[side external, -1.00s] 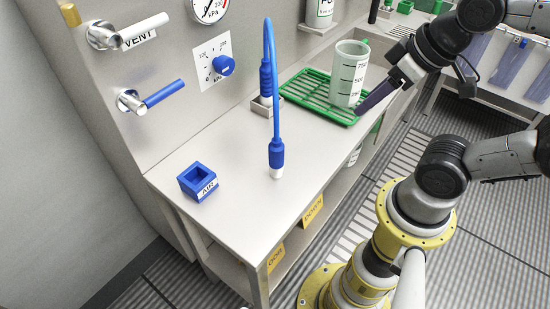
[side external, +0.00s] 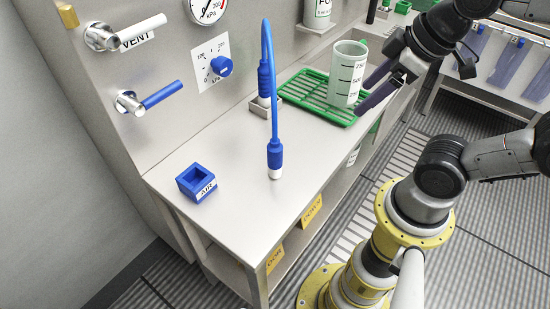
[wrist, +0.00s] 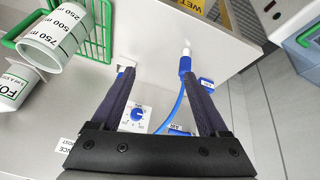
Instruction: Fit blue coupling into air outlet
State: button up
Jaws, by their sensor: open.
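The blue coupling (side external: 275,155) hangs at the lower end of a looped blue hose, with its white tip low at the bench top. It also shows in the wrist view (wrist: 186,64), with its white tip pointing away from my gripper. The air outlet (side external: 197,183) is a blue square block with a square opening on top and an AIR label, on the bench left of the coupling. My gripper (side external: 361,97) is open and empty, to the right of the coupling and higher, beside the beaker. In the wrist view its fingers (wrist: 158,74) are apart, and the coupling lies near the right fingertip.
A clear graduated beaker (side external: 347,76) stands on a green rack (side external: 314,95) close to my gripper. A gauge, a dial (side external: 221,66) and lever valves (side external: 150,102) project from the back panel. The bench between coupling and air outlet is clear.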

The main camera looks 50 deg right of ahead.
jog(key=w+a+r+n+g, duration=0.1)
jog(key=w+r+n, duration=0.1)
jog(key=w+n, duration=0.2)
jog(key=n+g, duration=0.5)
jog(key=n, duration=0.4)
send_over(275, 154)
jog(key=w+d, duration=0.1)
jog(key=w, duration=0.1)
jog(key=f, duration=0.5)
jog(key=shift+s+f, duration=0.25)
jog(key=shift+f, duration=0.1)
jog(key=shift+s+a+f, duration=0.1)
jog(key=shift+f, duration=0.25)
notch_tip(275, 154, down, 8)
jog(key=shift+r, duration=0.1)
jog(key=shift+s+d+f, duration=0.1)
jog(key=shift+d+f, duration=0.05)
jog(key=shift+f, duration=1.2)
jog(key=shift+s+d+f, duration=0.1)
jog(key=shift+f, duration=1.25)
jog(key=shift+w, duration=0.1)
grip_shut()
